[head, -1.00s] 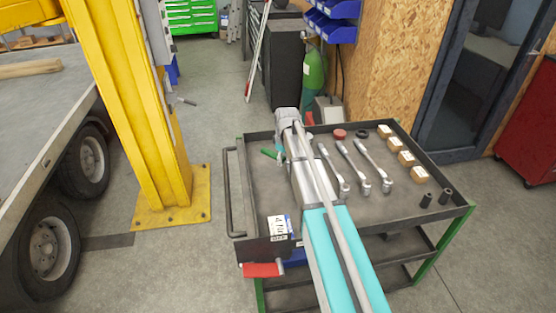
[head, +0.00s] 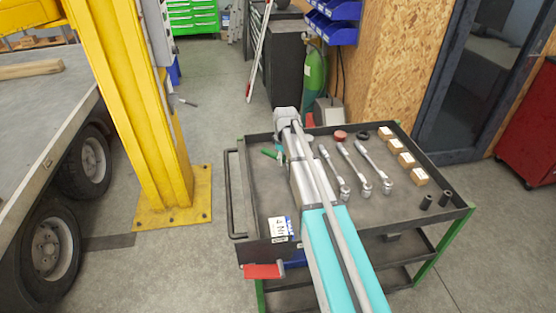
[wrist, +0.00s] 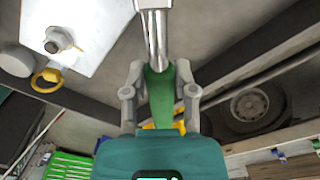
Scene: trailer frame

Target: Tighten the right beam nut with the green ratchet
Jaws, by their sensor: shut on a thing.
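My gripper (wrist: 160,88) is shut on the green handle of the green ratchet (wrist: 160,96) in the wrist view. The ratchet's silver shaft runs to the top edge of that view, and its far end is out of frame. A metal nut on a stud (wrist: 60,42) stands on a pale plate (wrist: 95,18) at the upper left, apart from the ratchet. I cannot tell whether it is the right beam nut. In the head view my arm hides most of the gripper; a small green piece (head: 268,153) shows beside it.
A tool trolley (head: 440,195) carries several silver wrenches (head: 352,165), wooden blocks (head: 407,159) and dark sockets (head: 426,201). A yellow post (head: 130,110) and the trailer (head: 40,95) stand left. Grey floor (head: 215,110) is clear between post and trolley.

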